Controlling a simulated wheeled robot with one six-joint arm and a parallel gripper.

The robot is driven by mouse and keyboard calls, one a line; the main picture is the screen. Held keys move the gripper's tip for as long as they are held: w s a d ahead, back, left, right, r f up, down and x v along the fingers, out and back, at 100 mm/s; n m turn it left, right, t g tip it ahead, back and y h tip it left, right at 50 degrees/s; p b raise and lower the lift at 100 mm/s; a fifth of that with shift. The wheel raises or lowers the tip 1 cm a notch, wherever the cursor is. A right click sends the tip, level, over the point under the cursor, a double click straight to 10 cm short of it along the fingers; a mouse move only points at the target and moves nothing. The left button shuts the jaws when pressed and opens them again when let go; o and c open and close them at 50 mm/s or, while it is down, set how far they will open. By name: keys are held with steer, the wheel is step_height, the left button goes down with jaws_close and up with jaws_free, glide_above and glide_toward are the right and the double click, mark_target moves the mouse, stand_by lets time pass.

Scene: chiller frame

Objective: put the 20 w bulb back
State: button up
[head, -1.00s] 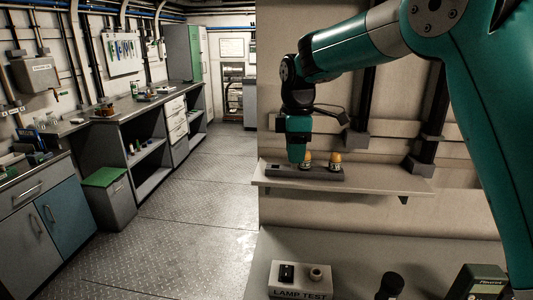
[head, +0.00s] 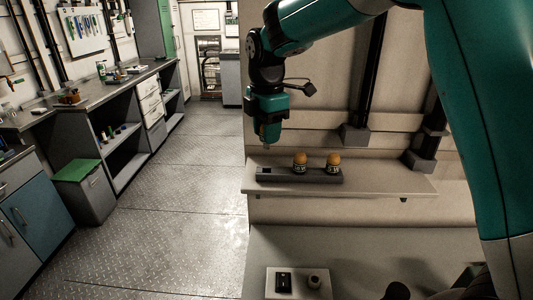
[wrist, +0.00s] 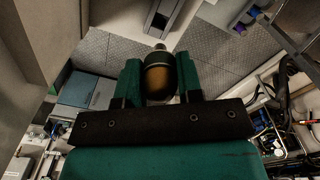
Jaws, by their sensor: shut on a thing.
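My gripper (wrist: 158,82) is shut on a bulb (wrist: 159,76) with amber glass, a dark band and a metal tip, seen in the wrist view. Any label on it cannot be read. In the head view, my gripper (head: 267,140) points down above the left end of a dark rack (head: 318,178) on the wall shelf. The held bulb's tip shows faintly below the fingers, apart from the rack. Two amber bulbs stand upright in the rack, a middle one (head: 300,163) and a right one (head: 333,163). Their labels are too small to read. The rack's left place looks empty.
The pale shelf (head: 390,183) is bare right of the rack. A lamp test box (head: 298,284) with a switch and a round fitting stands on the surface below. Dark uprights run up the wall behind. The floor to the left is open.

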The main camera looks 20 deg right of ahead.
mark_target(267, 149)
step_height(267, 149, down, 8)
steer(key=shift+r+p, duration=0.25)
steer(key=shift+p, duration=0.6)
steer(key=shift+f, duration=0.1)
steer(key=o, duration=1)
steer(key=shift+c, duration=0.2)
